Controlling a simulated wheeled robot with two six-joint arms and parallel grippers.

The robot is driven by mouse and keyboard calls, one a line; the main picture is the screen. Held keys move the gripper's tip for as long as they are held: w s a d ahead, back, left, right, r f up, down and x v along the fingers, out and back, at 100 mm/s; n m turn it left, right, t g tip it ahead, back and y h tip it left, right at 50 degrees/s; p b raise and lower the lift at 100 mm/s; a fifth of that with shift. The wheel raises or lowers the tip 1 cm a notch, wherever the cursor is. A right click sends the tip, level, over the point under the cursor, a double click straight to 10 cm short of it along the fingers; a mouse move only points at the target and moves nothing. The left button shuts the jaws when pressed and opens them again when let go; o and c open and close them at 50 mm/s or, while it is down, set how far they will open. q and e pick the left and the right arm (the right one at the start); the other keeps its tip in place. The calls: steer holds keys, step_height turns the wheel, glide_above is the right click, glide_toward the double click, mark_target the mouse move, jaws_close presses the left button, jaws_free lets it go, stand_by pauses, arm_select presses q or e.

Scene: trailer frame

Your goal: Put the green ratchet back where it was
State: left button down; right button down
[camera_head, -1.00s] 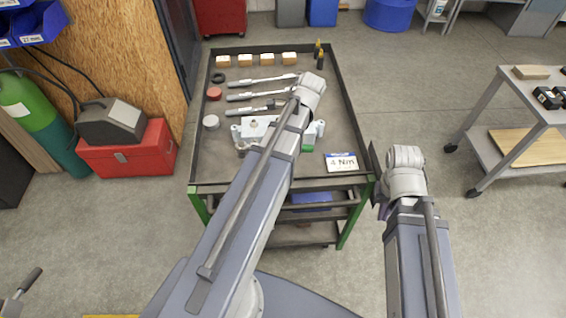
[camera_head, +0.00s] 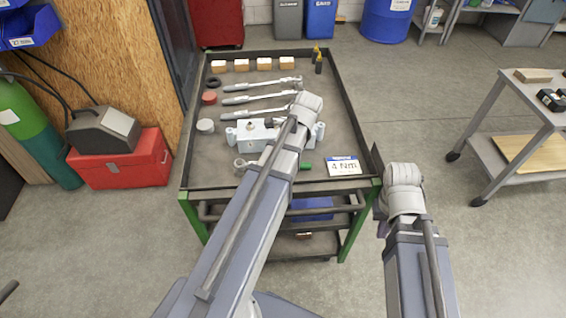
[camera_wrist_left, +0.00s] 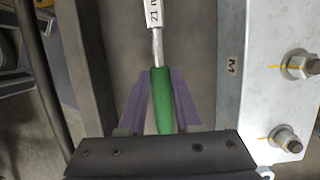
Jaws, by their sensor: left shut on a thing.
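The green ratchet shows in the left wrist view, with its green handle (camera_wrist_left: 162,98) between my left gripper's purple fingertips (camera_wrist_left: 160,105). Its silver shaft carries a white label. In the head view, a bit of green handle (camera_head: 306,167) shows right of my left arm, and a ring-shaped silver head (camera_head: 241,163) shows left of it. My left gripper is hidden under its arm in the head view. I cannot tell whether the ratchet touches the cart top. My right gripper (camera_head: 379,185) is beside the cart's right front corner, seen edge-on, and its jaws are unclear.
Several silver wrenches (camera_head: 262,97) lie further back. A "4 Nm" card (camera_head: 343,166) lies at the front right. The cart has a raised rim.

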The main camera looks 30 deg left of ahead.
arm_select(q)
steer(key=c, duration=1.1)
jaws_free()
steer(key=shift+f, duration=0.15)
steer(key=o, duration=0.5)
steer(key=p+v, duration=1.2)
steer(key=v, duration=0.1)
steer(key=s+d+n, duration=0.4)
steer(key=s+d, duration=0.1)
steer(key=d, duration=0.4)
steer(key=s+d+f+n+t+h, duration=0.1)
steer(key=s+d+n, duration=0.3)
steer(key=d, duration=0.6)
steer(key=s, duration=0.2)
steer(key=shift+s+f+t+h+b, duration=0.25)
steer(key=shift+s+t+h+b, duration=0.05)
steer(key=shift+d, duration=0.1)
